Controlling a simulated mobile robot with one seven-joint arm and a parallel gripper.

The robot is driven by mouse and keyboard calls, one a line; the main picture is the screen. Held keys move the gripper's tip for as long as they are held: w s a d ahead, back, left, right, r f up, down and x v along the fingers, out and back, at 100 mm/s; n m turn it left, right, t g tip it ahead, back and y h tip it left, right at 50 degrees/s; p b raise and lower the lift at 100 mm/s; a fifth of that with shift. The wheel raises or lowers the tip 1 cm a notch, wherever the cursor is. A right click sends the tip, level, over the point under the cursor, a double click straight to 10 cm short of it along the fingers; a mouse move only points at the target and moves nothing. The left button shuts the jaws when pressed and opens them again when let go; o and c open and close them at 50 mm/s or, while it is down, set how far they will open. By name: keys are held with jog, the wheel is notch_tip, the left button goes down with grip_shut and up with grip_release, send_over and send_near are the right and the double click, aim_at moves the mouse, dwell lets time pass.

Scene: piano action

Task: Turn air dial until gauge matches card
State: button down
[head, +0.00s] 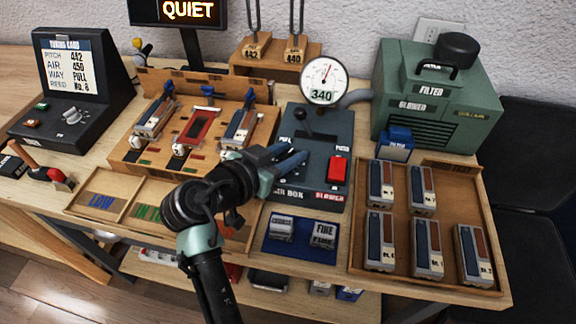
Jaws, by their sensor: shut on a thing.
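The tuning card (68,62) on the black stand at the left reads pitch 442, air 450, way pull, reed No. 8. The round white gauge (323,82) behind the dark air box (318,141) shows 340 on its display, with a thin red needle pointing up. My gripper (297,158) reaches in from the left over the air box, its blue-grey fingers shut on the air dial. The dial itself is hidden behind the fingers.
The green blower (437,98) stands behind right. A tray of reed blocks (358,238) lies right, and a wooden action frame (193,164) left.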

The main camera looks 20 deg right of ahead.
jog(key=m+g+b, duration=0.2)
jog(key=g+b, duration=0.1)
jog(key=m+g+h+b, duration=0.1)
jog(key=m+g+b, duration=0.2)
jog(key=shift+f+h, duration=0.1)
jog(key=shift+h, duration=0.2)
jog(key=shift+m+g, duration=0.3)
jog(key=shift+m, duration=0.1)
jog(key=c, duration=0.8)
grip_release()
jog(key=shift+a, duration=0.1)
jog(key=v, duration=1.3)
